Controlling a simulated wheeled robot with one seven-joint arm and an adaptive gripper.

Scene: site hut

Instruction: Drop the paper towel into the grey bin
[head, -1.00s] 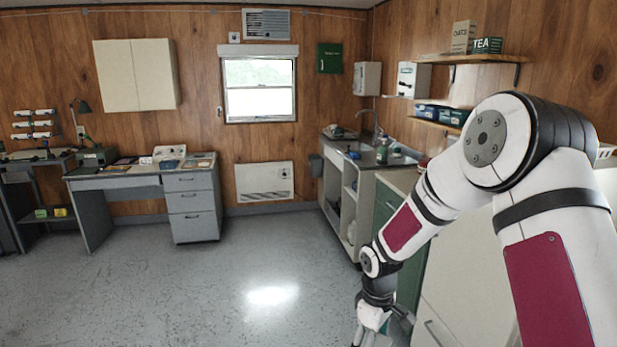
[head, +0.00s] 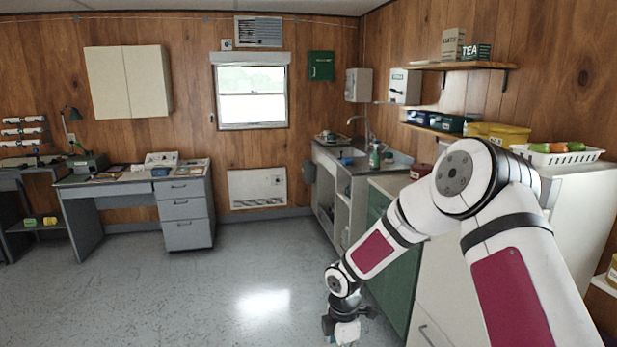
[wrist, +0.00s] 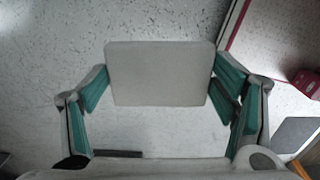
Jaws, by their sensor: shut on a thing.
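My gripper (head: 348,322) hangs low over the floor at the bottom of the head view. It is shut on the paper towel (head: 346,333), a whitish piece partly cut off by the frame edge there. In the wrist view the paper towel (wrist: 160,74) is a flat pale block between the two green-padded fingers.
The sink counter (head: 350,158) and green cabinet (head: 398,268) run along the right. A grey desk (head: 187,203) stands at the back left. A white basket (head: 557,157) sits at the right. The floor (head: 170,300) in the middle is clear.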

